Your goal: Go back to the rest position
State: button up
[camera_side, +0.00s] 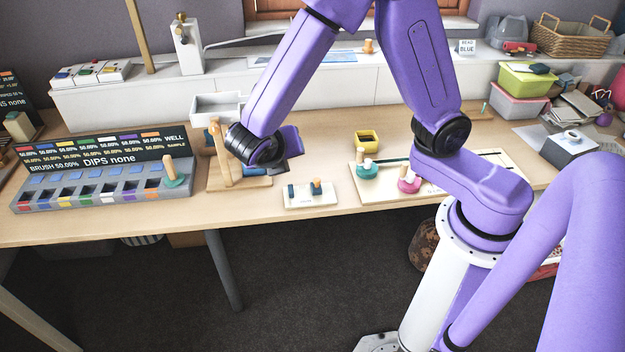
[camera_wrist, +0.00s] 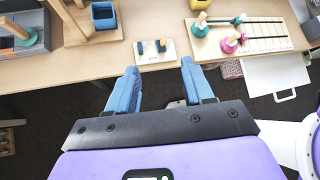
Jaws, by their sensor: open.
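My gripper (camera_wrist: 160,66) is open and empty in the wrist view, its two blue fingers spread apart with the table's front edge and floor showing between them. In the side view it is largely hidden behind my wrist, above the table beside the wooden stand (camera_side: 226,180). The wooden stand with a blue cup (camera_wrist: 103,15) is at the upper left of the wrist view.
A grey tray with a sign (camera_side: 100,170) stands at the left, a teal wooden-handled piece (camera_side: 174,182) on it. A board (camera_side: 440,190) with teal and pink pieces is right of centre, partly behind my arm. A yellow cup (camera_side: 367,141) stands behind it.

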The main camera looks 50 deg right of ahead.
jog(key=s+d+r+m+g+y, duration=0.1)
jog(key=s+d+m+g+y, duration=0.1)
jog(key=s+m+y, duration=0.2)
jog(key=s+d+r+m+g+y, duration=0.2)
jog(key=s+m+y, duration=0.3)
jog(key=s+m, duration=0.6)
jog(key=s+d, duration=0.1)
jog(key=s, duration=0.5)
jog(key=shift+r, duration=0.2)
jog(key=shift+d, duration=0.1)
